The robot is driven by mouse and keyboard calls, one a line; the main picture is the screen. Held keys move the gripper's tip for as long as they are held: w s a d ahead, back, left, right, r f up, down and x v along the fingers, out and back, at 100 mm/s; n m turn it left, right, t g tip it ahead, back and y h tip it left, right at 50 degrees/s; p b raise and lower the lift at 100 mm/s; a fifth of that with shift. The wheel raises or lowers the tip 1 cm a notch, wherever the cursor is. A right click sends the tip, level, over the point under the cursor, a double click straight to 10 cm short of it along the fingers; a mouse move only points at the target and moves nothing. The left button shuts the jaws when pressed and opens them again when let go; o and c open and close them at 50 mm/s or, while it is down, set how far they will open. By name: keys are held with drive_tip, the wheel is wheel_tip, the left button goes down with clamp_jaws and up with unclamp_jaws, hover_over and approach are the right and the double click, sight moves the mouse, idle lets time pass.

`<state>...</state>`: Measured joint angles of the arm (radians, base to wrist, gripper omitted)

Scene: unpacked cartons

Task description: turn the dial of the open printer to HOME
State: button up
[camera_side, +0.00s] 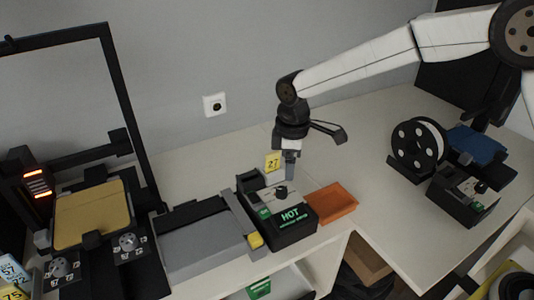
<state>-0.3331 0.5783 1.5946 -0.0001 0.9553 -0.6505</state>
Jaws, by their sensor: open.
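The open-frame printer stands at the far left, with a tall black frame (120,95) and a gold bed (92,213). A dial (127,242) sits on a black panel at its front right. A second dial (60,267) sits further left. Their markings are too small to read. My gripper (291,166) points down above the back of a black box labelled HOT (291,231), well to the right of the printer. It is open and nothing shows in it. The box has its own black knob (281,191).
A grey flat unit (207,245) lies between the printer and the HOT box. An orange tray (331,204) lies right of the box. A yellow tag marked 27 (273,161) stands behind it. A black spool (417,152) and another knobbed box (463,192) stand at right.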

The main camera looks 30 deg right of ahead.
sight(282, 190)
drive_tip(key=shift+w+a+n, duration=0.35)
drive_tip(key=shift+a+n, duration=0.05)
drive_tip(key=shift+a, duration=0.3)
drive_tip(key=shift+f, duration=3.95)
clamp_jaws()
